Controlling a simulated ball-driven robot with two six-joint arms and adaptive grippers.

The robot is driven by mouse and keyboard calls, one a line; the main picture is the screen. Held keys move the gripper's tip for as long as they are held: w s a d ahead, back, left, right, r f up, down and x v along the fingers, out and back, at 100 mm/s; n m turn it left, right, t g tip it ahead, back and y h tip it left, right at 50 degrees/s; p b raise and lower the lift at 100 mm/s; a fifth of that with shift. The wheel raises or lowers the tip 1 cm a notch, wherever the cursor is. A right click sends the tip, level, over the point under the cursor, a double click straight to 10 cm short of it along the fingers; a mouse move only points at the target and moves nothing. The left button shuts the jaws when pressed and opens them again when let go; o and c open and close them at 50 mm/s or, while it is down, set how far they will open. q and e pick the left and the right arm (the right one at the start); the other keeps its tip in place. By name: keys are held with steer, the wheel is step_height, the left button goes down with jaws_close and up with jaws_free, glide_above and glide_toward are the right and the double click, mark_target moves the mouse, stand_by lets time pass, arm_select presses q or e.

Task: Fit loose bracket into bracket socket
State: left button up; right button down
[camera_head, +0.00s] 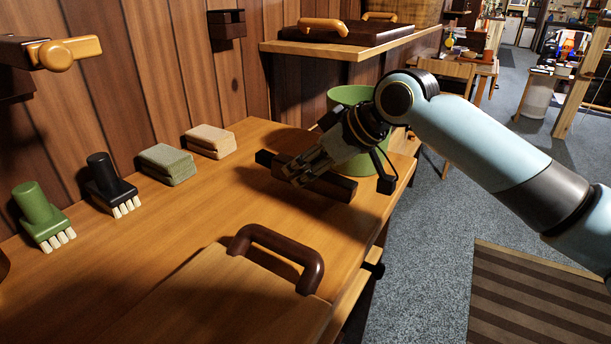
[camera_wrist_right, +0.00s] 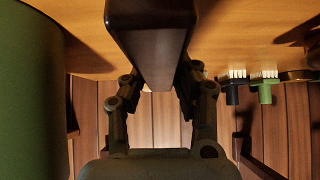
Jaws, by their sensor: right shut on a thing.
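My right gripper (camera_head: 312,170) reaches in from the right over the wooden bench. It is shut on a long dark brown bar, which looks like the loose bracket (camera_head: 335,187). In the right wrist view the bar (camera_wrist_right: 152,40) lies between the two fingers (camera_wrist_right: 157,85). Whether the bar touches the bench top is hard to tell. A dark block on the wall (camera_head: 226,24), perhaps the bracket socket, is above the bench at the back. Another dark wall block at upper left has a light wooden peg-like piece (camera_head: 68,52) on it. My left gripper is not seen.
A green bin (camera_head: 347,96) stands close behind my right gripper. Green and black brushes (camera_head: 40,215) and two folded cloths or sponges (camera_head: 167,164) line the wall side. A brown-handled board (camera_head: 230,300) lies in front. A shelf (camera_head: 340,48) juts out at the back.

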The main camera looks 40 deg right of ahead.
step_height(320, 180, up, 2)
steer(key=shift+r+p, duration=0.1)
steer(key=shift+p, duration=0.8)
